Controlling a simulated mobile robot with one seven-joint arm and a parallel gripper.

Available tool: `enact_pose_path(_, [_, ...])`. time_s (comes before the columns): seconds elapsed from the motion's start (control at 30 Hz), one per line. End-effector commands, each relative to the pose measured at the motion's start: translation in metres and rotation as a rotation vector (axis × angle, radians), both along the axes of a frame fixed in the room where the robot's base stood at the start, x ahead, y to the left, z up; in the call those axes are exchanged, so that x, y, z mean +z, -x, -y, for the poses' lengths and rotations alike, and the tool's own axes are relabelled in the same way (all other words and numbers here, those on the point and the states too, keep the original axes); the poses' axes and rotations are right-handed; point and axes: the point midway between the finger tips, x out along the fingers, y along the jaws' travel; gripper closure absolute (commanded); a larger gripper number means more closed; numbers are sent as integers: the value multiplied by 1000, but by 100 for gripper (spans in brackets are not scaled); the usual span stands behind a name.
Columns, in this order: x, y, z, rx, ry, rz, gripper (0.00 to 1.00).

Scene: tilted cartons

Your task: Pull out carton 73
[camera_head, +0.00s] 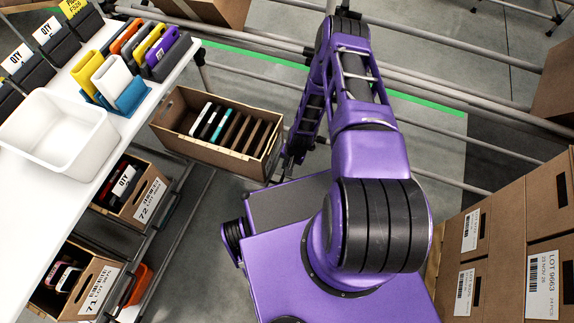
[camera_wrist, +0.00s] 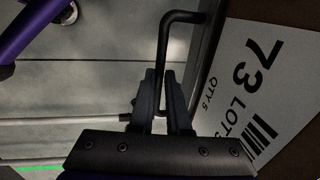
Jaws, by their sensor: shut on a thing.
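Carton 73 is a brown open-topped box; its white label (camera_wrist: 262,85) with "73" fills the right of the wrist view. I take it to be the carton (camera_head: 268,160) in the head view, which sticks out from under the white table and holds several upright dark panels and a few white, teal and dark items. My gripper (camera_wrist: 161,78) is shut on a black bent bar (camera_wrist: 164,45) beside the label. The bar's top end bends right toward the carton. In the head view my gripper (camera_head: 287,168) is at the carton's right end, mostly hidden by my arm.
Carton 72 (camera_head: 140,205) and carton 71 (camera_head: 95,290) sit under the table (camera_head: 30,190) at the left. A white bin (camera_head: 62,130) stands on the table. Brown cartons (camera_head: 505,250) are stacked at the right. Metal rails (camera_head: 450,65) run across the back.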

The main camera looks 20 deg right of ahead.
Motion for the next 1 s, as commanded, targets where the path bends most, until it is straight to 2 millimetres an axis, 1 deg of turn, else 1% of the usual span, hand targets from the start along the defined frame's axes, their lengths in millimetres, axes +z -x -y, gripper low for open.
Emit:
enact_pose_path(0.03, [0, -1, 1, 0, 1, 2, 82])
enact_pose_path(0.17, [0, -1, 1, 0, 1, 2, 58])
enact_pose_path(0.2, [0, -1, 0, -1, 1, 1, 55])
enact_pose_path(0.47, [1, 0, 0, -1, 0, 1, 55])
enact_pose_path(0.57, [7, -1, 1, -1, 0, 2, 55])
enact_pose_path(0.67, [21, 1, 3, -1, 0, 2, 55])
enact_pose_path(0.77, [42, 3, 7, -3, 1, 3, 55])
enact_pose_path(1.0, [101, 9, 16, -3, 1, 3, 55])
